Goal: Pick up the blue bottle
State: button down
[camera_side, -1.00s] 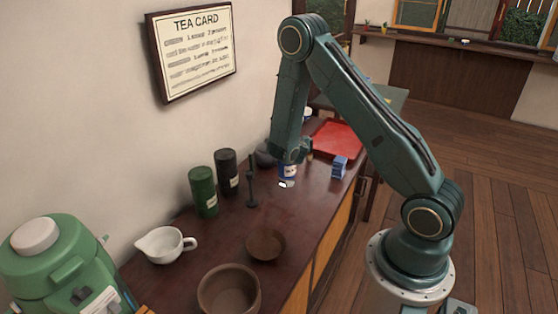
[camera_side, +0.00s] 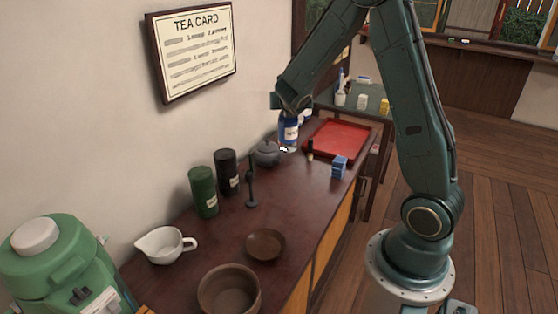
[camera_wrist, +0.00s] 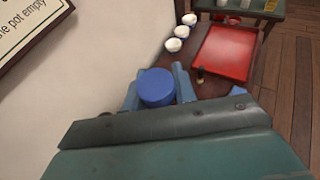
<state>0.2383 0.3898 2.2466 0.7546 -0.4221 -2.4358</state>
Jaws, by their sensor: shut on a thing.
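The blue bottle (camera_side: 289,132) has a white label and hangs below my gripper (camera_side: 290,112) in the side view. It appears lifted above the counter, near the dark teapot (camera_side: 267,153). In the wrist view my gripper (camera_wrist: 158,88) has one finger on each side of the bottle's round blue cap (camera_wrist: 157,87). The fingers are shut on the bottle. The lower body of the bottle is hidden in the wrist view.
A red tray (camera_side: 338,139) lies right of the bottle. Green (camera_side: 203,192) and black (camera_side: 228,172) canisters stand along the wall.

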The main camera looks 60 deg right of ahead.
jog(key=shift+r, duration=0.55)
jog(key=shift+a, duration=0.1)
